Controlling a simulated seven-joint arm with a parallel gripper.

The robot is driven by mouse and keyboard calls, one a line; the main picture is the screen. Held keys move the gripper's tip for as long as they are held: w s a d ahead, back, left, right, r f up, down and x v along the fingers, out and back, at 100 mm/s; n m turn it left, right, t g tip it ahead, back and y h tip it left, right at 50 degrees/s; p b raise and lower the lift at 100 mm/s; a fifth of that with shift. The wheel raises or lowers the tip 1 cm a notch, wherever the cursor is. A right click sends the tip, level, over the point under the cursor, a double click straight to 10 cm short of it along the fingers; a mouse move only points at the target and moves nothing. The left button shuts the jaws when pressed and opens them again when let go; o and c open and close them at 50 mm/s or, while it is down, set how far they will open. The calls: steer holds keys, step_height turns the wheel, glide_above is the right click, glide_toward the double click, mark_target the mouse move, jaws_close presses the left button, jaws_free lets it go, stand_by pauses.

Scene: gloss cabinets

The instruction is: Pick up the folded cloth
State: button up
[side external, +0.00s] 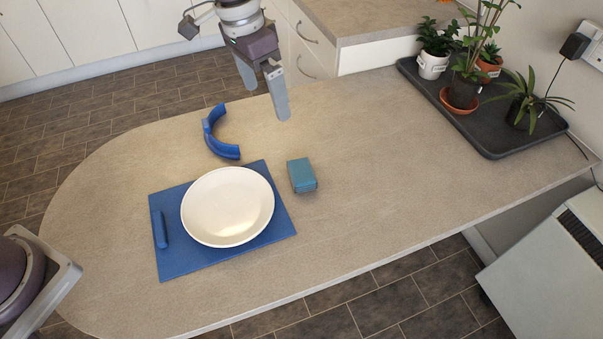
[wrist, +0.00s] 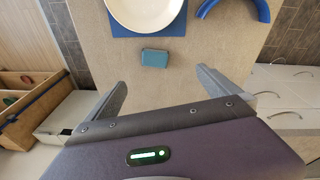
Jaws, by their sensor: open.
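A small teal block-shaped item (side external: 302,175), which looks like the folded cloth, lies on the counter just right of the blue mat. It also shows in the wrist view (wrist: 154,57), ahead of and between the fingers. My gripper (side external: 267,103) is open and empty, above the counter and beyond the teal item in the side view. In the wrist view my gripper (wrist: 161,79) has its fingers wide apart, with bare counter between them. Nothing touches the fingers.
A white plate (side external: 228,206) rests on the blue mat (side external: 185,263), with a small blue roll (side external: 159,229) at its left. A blue curved object (side external: 215,135) lies behind. A dark tray (side external: 492,140) holds potted plants at right. The counter's middle is clear.

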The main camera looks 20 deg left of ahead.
mark_target(301, 170)
steer(key=d+f+m, duration=0.1)
steer(key=d+f, duration=0.1)
steer(key=f, duration=0.3)
steer(key=w+d+f+m+y, duration=0.1)
steer(key=d+f, duration=0.1)
steer(key=f, duration=0.4)
steer(key=w+d+f+m+g, duration=0.1)
steer(key=d+f+m, duration=0.1)
steer(key=f, duration=0.3)
steer(key=shift+d+f+y, duration=0.15)
steer(key=shift+d+y, duration=0.15)
steer(key=shift+d, duration=0.05)
steer(key=f, duration=0.7)
steer(key=shift+w+a, duration=0.2)
steer(key=shift+w, duration=0.1)
steer(key=c, duration=1.4)
